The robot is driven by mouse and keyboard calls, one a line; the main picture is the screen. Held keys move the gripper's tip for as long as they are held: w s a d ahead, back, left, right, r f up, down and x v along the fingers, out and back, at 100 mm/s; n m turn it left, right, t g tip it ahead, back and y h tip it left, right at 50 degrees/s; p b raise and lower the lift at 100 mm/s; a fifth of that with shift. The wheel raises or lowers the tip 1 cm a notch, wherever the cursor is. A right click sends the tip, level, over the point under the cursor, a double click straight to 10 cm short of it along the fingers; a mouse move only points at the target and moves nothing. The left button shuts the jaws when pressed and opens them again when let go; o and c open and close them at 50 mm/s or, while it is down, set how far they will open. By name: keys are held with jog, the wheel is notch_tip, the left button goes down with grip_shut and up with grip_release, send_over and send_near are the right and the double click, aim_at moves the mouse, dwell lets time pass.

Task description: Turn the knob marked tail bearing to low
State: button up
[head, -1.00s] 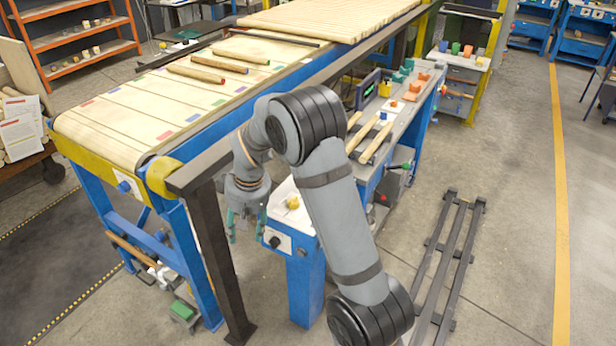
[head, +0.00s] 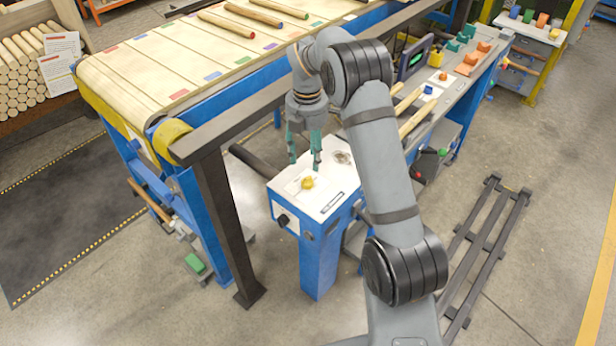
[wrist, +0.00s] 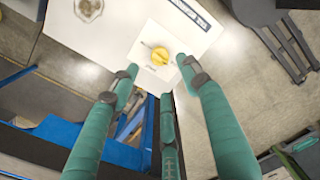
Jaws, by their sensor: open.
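A yellow knob (head: 307,183) sits on a white square plate on the white top of a blue stand (head: 318,265). It also shows in the wrist view (wrist: 160,55), just beyond my fingertips. A dark label strip (head: 332,202) lies beside it on the top; its lettering is too small to read surely. My gripper (head: 304,163) is open and empty, pointing down above the knob, its green fingers spread and apart from it. In the wrist view the fingers (wrist: 157,68) come up from below, with the knob between and past the tips. The knob's scale marks are too small to read.
A black knob (head: 283,220) is on the stand's front face. A dark post and rail (head: 222,215) of the conveyor (head: 150,75) stand close on the left. Wooden spindles (head: 418,118) lie on the bench behind. A dark rail frame (head: 485,245) lies on the floor at right.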

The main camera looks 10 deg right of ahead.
aim_at(307, 179)
notch_tip(307, 179, down, 9)
jog(key=shift+f, duration=0.15)
dwell(0.4)
jog(key=c, duration=1.1)
jog(key=shift+c, duration=0.3)
